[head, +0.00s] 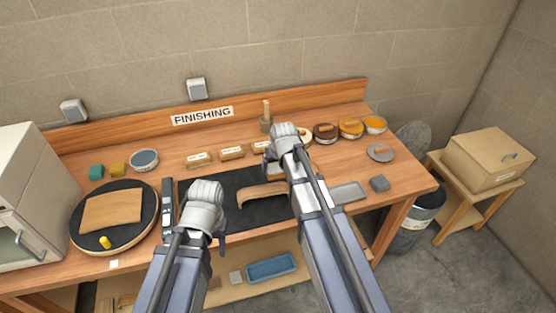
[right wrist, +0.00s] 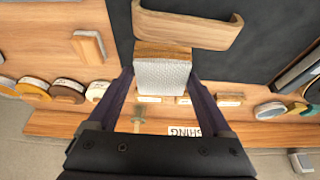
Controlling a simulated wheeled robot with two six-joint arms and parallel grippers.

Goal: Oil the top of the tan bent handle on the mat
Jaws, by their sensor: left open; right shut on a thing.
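The tan bent handle (head: 262,192) lies on the black mat (head: 222,183) in the head view, its right end hidden by my right arm. It also shows at the top of the right wrist view (right wrist: 187,24). My right gripper (right wrist: 163,72) is shut on a wooden block with a white textured face (right wrist: 163,78). The block is at the handle's wall-side edge and overlaps it slightly in that view; I cannot tell whether they touch. My left gripper (head: 222,242) is open and empty near the bench's front edge, left of the handle.
Several round tins, including an orange one (head: 350,128), stand at the back right. Labelled blocks (head: 232,153) and a jar with a brush (head: 266,122) line the back. A round black board (head: 83,232) holds a tan sheet at left.

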